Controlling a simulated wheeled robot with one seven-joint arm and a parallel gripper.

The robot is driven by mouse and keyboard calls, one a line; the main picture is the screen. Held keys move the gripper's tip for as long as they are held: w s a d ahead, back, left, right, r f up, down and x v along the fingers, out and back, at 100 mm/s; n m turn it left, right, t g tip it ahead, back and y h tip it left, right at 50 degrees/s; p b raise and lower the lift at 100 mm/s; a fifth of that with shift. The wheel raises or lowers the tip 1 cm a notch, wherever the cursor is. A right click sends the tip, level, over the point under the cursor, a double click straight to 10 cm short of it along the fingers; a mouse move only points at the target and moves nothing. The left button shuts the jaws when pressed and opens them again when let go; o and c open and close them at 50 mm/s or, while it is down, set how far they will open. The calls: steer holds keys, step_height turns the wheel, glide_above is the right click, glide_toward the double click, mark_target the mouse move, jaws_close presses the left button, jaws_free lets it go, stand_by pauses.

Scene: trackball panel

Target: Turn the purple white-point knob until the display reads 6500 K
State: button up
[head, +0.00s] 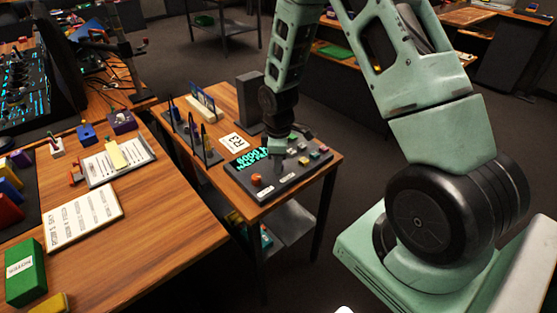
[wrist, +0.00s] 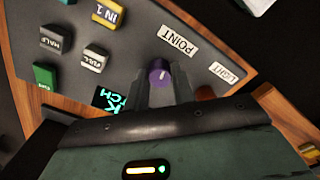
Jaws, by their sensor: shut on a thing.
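The purple white-point knob (wrist: 159,72) shows in the wrist view between the two grey fingertips of my gripper (wrist: 161,84). The fingers are shut on it, one on each side, and a pale pointer line marks its top. In the head view my gripper (head: 284,150) is down at the panel (head: 288,182) and the purple knob cannot be made out there. The display (head: 250,158) has cyan text that seems to read 6000, with a half-patch line below; its end is cut off by my gripper. Only a corner of the display (wrist: 110,100) shows in the wrist view.
An orange-red knob (head: 256,179) stands at the panel's front left. Several small grey, yellow and green buttons (head: 310,154) sit to the right of my gripper. A dark upright box (head: 250,98) stands behind, and a rack (head: 192,135) stands left of the panel.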

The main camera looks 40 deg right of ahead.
steer(key=m+p, duration=0.1)
steer(key=m, duration=0.6)
steer(key=shift+r, duration=0.1)
steer(key=m+p, duration=0.1)
steer(key=m, duration=0.6)
steer(key=shift+w, duration=0.1)
stand_by(0.5)
steer(key=o, duration=1)
step_height(320, 180, up, 17)
steer(key=shift+r, duration=0.15)
